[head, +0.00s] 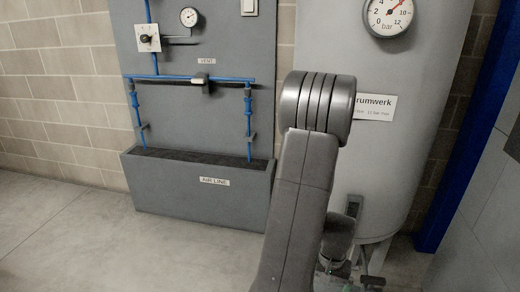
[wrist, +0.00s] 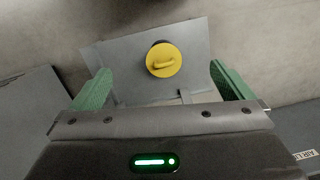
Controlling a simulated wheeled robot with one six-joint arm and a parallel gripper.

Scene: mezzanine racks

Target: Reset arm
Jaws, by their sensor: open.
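My arm stands in the middle of the head view, raised and bent at a large grey joint, in front of the panel and tank. My gripper (wrist: 163,88) shows in the wrist view with its two green fingers spread wide apart. It is open and nothing is between the fingertips in contact with them. Beyond the fingers is a grey plate (wrist: 112,60) with a round yellow knob (wrist: 164,60) with a raised handle. The knob appears apart from both fingers. I cannot make out the gripper clearly in the head view.
A grey wall panel (head: 220,115) carries blue pipes (head: 190,78), a switch (head: 147,38) and a small gauge (head: 189,17). A grey trough (head: 190,190) stands below it. A large tank (head: 410,130) with a pressure gauge (head: 389,14) is at right. Floor at left (head: 60,230) is clear.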

